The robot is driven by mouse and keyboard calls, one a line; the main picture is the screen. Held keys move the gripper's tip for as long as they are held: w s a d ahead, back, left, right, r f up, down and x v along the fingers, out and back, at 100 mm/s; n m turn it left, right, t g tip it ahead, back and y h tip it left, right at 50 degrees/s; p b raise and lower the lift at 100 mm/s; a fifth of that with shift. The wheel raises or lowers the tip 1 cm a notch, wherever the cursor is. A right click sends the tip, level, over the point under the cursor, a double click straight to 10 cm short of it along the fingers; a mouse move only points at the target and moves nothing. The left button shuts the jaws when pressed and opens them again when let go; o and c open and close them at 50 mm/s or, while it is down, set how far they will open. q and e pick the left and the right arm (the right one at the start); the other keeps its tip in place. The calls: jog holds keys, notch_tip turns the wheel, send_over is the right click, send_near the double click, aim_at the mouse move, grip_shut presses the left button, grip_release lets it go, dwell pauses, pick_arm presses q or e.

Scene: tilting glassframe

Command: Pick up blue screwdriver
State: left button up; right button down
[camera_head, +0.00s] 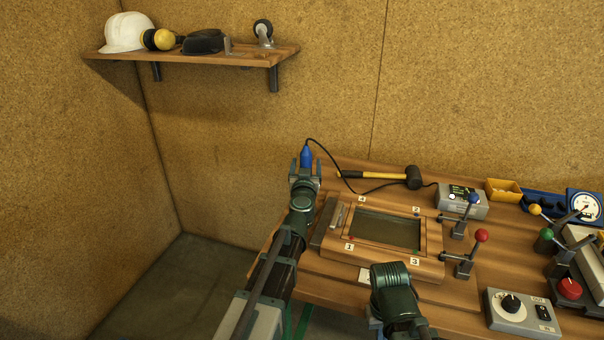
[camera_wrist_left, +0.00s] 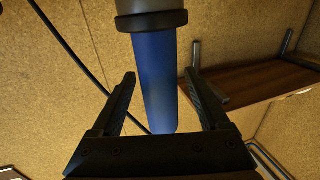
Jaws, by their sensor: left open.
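The blue screwdriver (camera_head: 306,155) stands upright at the table's far left side, with a black cable running from its top. My left gripper (camera_head: 306,168) is open, with its two fingers on either side of the screwdriver's lower part. In the left wrist view, the blue handle (camera_wrist_left: 155,85) with a dark collar lies between the open fingers of the left gripper (camera_wrist_left: 160,76). A gap shows on both sides. The screwdriver's lower end is hidden by the gripper in the head view. My right arm shows at the bottom, but its gripper does not.
A wooden frame with a dark glass pane (camera_head: 386,229) sits on the table, with lever clamps (camera_head: 466,252) to its right. A mallet (camera_head: 385,176) lies behind it, near the cable and a grey box (camera_head: 462,201). A wall shelf (camera_head: 200,55) hangs at upper left.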

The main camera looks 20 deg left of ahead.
pick_arm(q)
jog(key=shift+x, duration=0.85)
jog(key=shift+s+d, duration=0.1)
pick_arm(e)
jog(key=shift+w+a, duration=0.1)
jog(key=shift+a, duration=0.2)
pick_arm(q)
grip_shut()
